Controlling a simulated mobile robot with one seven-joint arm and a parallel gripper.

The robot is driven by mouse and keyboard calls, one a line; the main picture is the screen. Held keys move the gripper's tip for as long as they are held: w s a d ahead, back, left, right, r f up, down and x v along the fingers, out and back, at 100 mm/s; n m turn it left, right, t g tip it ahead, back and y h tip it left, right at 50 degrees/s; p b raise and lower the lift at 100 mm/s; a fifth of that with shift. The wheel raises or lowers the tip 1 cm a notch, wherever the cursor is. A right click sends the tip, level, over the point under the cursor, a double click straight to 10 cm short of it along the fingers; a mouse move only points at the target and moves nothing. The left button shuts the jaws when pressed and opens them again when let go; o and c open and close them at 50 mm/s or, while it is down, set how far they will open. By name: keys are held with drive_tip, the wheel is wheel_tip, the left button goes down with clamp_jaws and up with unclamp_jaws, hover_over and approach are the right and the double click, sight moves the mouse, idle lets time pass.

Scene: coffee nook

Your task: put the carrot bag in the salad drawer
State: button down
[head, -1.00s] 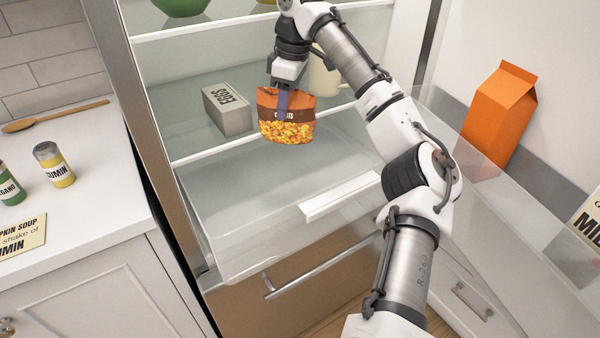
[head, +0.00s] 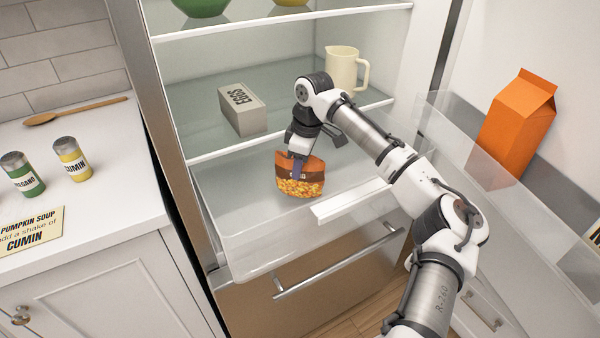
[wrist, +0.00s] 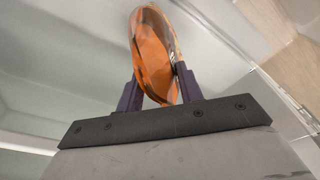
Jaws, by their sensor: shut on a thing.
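The carrot bag (head: 300,187), orange with a brown label band, is held upright by its top in my gripper (head: 297,168). In the wrist view the bag (wrist: 153,50) sits between the two purple fingers of my gripper (wrist: 160,88), which are shut on it. The salad drawer (head: 245,230) is a clear bin with a white front handle, pulled out at the bottom of the fridge. The bag appears over or inside the open drawer; I cannot tell if it touches the drawer floor. My fingers hide part of the label.
The open fridge door with clear bins, holding an orange carton (head: 517,120), is at right. A counter with spice jars (head: 72,158) is at left.

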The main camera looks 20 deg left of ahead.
drive_tip(key=shift+f, duration=1.6)
drive_tip(key=c, duration=0.9)
unclamp_jaws()
drive_tip(key=r, duration=0.4)
drive_tip(key=d+r, duration=0.1)
drive_tip(key=r, duration=0.3)
drive_tip(key=d+r+b, duration=0.1)
drive_tip(key=r, duration=0.3)
drive_tip(key=shift+a, duration=0.1)
